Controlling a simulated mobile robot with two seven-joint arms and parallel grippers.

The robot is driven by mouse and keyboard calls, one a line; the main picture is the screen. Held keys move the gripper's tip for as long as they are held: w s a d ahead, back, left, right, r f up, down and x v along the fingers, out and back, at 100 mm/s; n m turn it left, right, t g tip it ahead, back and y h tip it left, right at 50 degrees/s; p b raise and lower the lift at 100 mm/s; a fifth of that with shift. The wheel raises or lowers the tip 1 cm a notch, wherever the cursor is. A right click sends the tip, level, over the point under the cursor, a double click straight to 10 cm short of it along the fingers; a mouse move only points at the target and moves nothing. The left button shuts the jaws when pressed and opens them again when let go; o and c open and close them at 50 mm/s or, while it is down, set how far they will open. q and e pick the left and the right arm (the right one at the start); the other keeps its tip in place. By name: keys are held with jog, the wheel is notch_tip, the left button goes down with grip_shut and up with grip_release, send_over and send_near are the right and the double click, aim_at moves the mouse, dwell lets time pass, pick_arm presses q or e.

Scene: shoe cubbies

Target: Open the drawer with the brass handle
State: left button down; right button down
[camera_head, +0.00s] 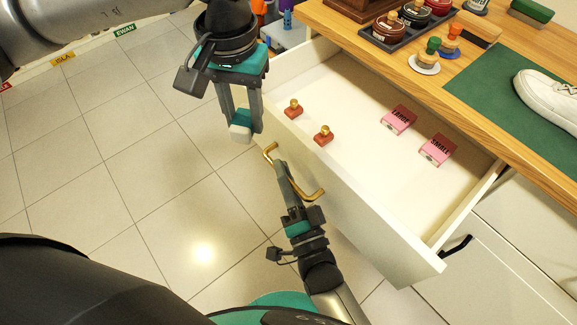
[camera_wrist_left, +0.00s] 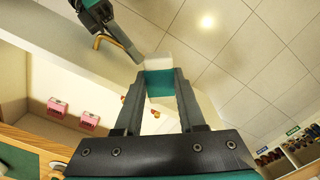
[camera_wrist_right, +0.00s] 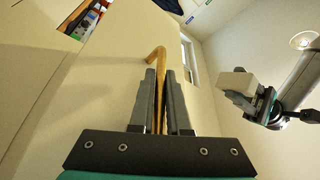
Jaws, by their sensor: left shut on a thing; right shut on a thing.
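The drawer (camera_head: 372,232) under the wooden counter stands pulled well out, with its white inside showing. Its brass handle (camera_head: 318,194) is on the front face. My right gripper (camera_head: 281,170) is shut on the brass handle, which also shows between its fingers in the right wrist view (camera_wrist_right: 158,58). My left gripper (camera_head: 241,112) is shut on a white and teal block (camera_head: 240,133), held in the air beside the drawer's far front corner. The block also shows in the left wrist view (camera_wrist_left: 158,64).
Two red stamps with brass knobs (camera_head: 323,136) and two pink boxes (camera_head: 398,120) lie in the drawer. The counter (camera_head: 450,80) carries a dark tray (camera_head: 400,40), stamps and a white shoe (camera_head: 548,98) on a green mat. A black-handled cabinet front (camera_head: 510,250) is at right. Tiled floor is clear at left.

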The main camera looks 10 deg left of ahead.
jog(key=c, duration=0.9)
grip_release()
pick_arm(q)
jog(key=shift+r+p, duration=0.8)
jog(key=shift+r, duration=0.05)
pick_arm(e)
jog(key=v, duration=1.2)
jog(key=shift+d, duration=0.1)
